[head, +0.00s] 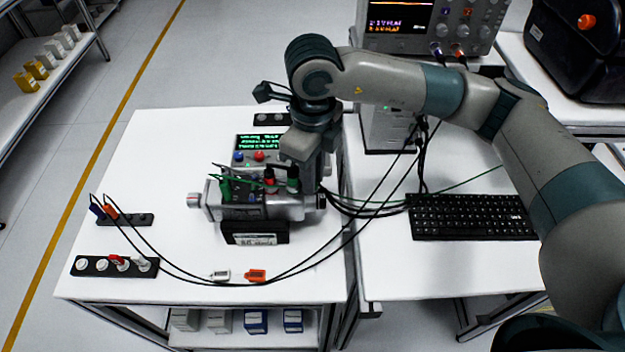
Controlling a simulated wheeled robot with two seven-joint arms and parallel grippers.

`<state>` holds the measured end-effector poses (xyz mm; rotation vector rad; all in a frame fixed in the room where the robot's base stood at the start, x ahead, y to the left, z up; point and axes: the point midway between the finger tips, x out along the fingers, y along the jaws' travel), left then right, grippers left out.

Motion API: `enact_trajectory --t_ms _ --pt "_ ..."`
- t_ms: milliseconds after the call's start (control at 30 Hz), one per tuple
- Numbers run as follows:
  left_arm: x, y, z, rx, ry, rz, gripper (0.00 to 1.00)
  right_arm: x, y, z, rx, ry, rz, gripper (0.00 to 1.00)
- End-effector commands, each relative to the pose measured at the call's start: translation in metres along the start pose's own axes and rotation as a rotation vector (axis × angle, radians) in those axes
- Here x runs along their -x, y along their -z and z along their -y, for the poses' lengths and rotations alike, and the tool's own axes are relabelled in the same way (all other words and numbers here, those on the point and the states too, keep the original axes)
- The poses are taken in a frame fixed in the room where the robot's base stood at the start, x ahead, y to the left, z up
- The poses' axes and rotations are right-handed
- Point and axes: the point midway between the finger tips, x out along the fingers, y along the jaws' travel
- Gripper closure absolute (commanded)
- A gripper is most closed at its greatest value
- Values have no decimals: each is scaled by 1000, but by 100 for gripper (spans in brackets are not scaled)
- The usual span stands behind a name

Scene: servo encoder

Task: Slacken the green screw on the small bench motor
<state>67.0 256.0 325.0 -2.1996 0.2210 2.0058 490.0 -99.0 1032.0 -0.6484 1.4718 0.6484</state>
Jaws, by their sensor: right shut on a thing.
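The small bench motor (262,208) is a grey metal unit lying on the white table, with a shaft end pointing left. Along its top sit a green terminal (225,188) at the left, a red one (270,184) and the green screw (292,186) at the right. My right gripper (294,173) points down from above and is shut on the green screw at the motor's top right. The gripper hides part of the screw and the motor's right end. My left gripper is not in view.
A small display box (259,146) stands behind the motor. Black socket strips (117,265) lie at the left. Black cables run across the front, with white and orange plugs (257,275). A keyboard (472,217) is on the right table. An oscilloscope (470,20) stands behind.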

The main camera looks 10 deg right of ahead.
Motion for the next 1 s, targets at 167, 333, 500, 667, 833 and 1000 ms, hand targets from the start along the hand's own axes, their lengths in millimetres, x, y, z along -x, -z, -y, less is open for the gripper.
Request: enact_trajectory --t_ms 167,333,500,667,833,1000 --pt "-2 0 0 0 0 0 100 -1 0 0 7 0 0 100" --pt "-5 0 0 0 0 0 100 -1 0 0 24 0 0 100" --pt "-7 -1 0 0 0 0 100 -1 0 0 43 0 0 100" --pt "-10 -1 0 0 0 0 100 -1 0 0 61 0 1 100" --pt "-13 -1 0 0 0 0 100 -1 0 0 80 0 1 100" --pt "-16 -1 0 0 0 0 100 -1 0 0 99 0 0 100"
